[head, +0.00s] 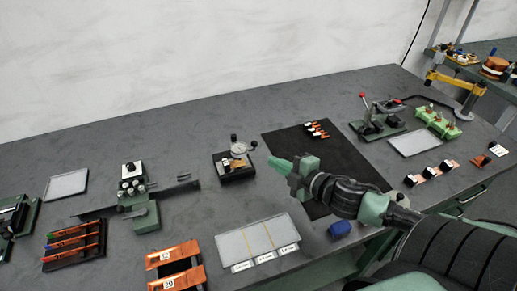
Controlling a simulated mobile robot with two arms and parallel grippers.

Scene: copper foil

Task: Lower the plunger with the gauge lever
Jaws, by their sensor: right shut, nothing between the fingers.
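The gauge (236,168) stands on a black base near the middle of the grey table. It has a round pale dial, small dark knobs on top and a copper-coloured piece at its foot. Its lever and plunger are too small to tell apart. My right gripper (272,163) is shut and empty, just right of the gauge, with its green fingers pointing left toward it. A small gap seems to lie between them in the picture. My left gripper is not in view.
A black mat (285,143) with copper strips lies behind my right arm. A divided tray (257,243), a blue object (340,228) and copper pieces (173,256) lie in front. A green fixture (138,195) stands left, a red-levered device (376,122) right.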

